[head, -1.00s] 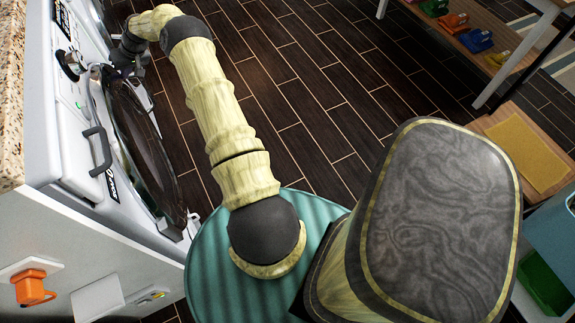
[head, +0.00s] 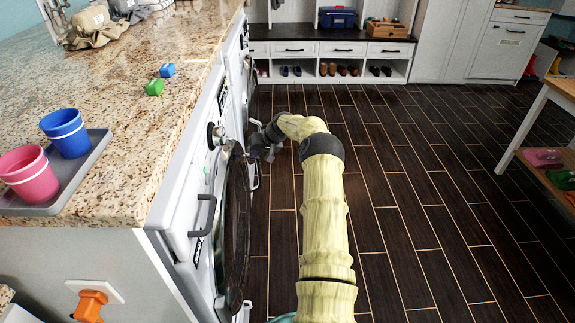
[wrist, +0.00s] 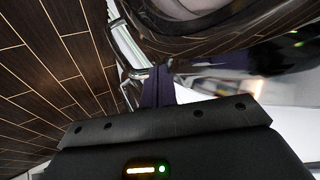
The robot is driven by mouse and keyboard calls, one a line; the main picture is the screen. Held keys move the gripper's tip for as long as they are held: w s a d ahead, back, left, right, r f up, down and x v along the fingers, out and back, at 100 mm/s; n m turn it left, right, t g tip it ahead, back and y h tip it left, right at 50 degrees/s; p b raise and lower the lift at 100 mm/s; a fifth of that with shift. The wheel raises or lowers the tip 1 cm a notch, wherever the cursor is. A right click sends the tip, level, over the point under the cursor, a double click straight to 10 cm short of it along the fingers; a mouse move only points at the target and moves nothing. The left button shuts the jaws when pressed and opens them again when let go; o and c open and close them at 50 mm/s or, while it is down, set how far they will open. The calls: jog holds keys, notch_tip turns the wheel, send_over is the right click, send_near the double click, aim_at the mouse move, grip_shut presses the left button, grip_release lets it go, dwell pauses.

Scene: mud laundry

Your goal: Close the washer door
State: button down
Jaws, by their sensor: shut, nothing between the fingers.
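The washer (head: 190,240) is white and stands under the counter at the left. Its round dark-glass door (head: 237,225) stands a little ajar, close to the washer's front. My gripper (head: 256,154) is at the far edge of the door, partly hidden by my own wrist. In the wrist view my gripper's dark fingers (wrist: 158,84) are together with nothing between them, right beside the glossy curved door (wrist: 225,45). I cannot tell whether they touch it.
A granite counter (head: 110,130) above the washer holds a grey tray (head: 75,190) with a pink cup (head: 28,175) and a blue cup (head: 66,132). A table (head: 545,120) stands at the right. The dark tiled floor (head: 420,200) between is clear.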

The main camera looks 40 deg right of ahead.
jog(key=s+v, duration=0.1)
jog(key=v, duration=1)
jog(key=shift+f+p, duration=0.3)
jog(key=shift+f, duration=0.05)
jog(key=shift+d, duration=0.1)
